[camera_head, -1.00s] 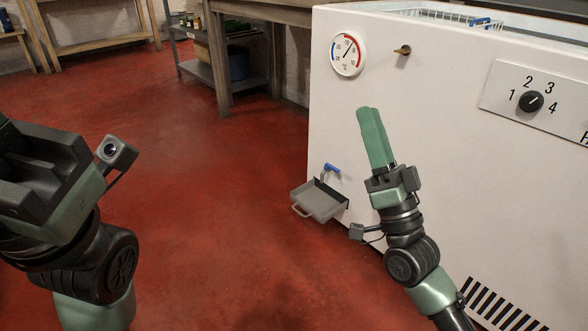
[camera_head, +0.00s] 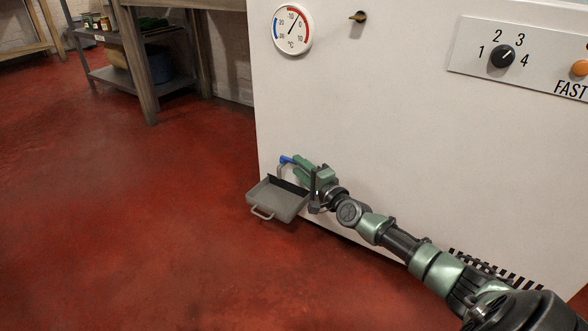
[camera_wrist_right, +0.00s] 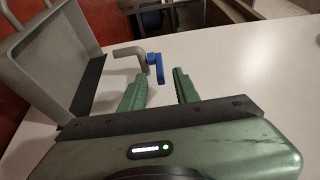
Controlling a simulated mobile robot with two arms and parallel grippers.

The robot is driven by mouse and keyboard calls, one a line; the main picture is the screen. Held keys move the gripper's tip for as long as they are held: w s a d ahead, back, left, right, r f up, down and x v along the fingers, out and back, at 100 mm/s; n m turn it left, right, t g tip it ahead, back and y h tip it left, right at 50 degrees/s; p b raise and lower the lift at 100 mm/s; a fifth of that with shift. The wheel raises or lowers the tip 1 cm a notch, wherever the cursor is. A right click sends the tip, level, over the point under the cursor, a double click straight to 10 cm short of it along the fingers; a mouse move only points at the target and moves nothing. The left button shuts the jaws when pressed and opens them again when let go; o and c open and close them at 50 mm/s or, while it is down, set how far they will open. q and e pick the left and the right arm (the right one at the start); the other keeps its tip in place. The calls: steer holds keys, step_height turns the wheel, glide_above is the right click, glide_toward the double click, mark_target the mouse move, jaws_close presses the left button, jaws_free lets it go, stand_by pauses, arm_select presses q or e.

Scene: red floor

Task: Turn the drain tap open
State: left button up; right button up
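The drain tap is a grey bent spout with a blue lever (camera_head: 288,159), low on the left end of the white freezer front. In the right wrist view the blue lever (camera_wrist_right: 155,68) points away from the freezer wall beside the grey spout (camera_wrist_right: 128,53). My right gripper (camera_head: 297,164) is at the tap. In the right wrist view its green fingers (camera_wrist_right: 160,80) are apart, with the lever just beyond and between their tips; contact cannot be made out. My left gripper is out of view.
A grey tray with a handle (camera_head: 275,202) sits under the tap, close to my right gripper. Red floor at left is clear.

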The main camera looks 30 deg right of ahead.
steer(key=shift+w, duration=1)
jaws_close()
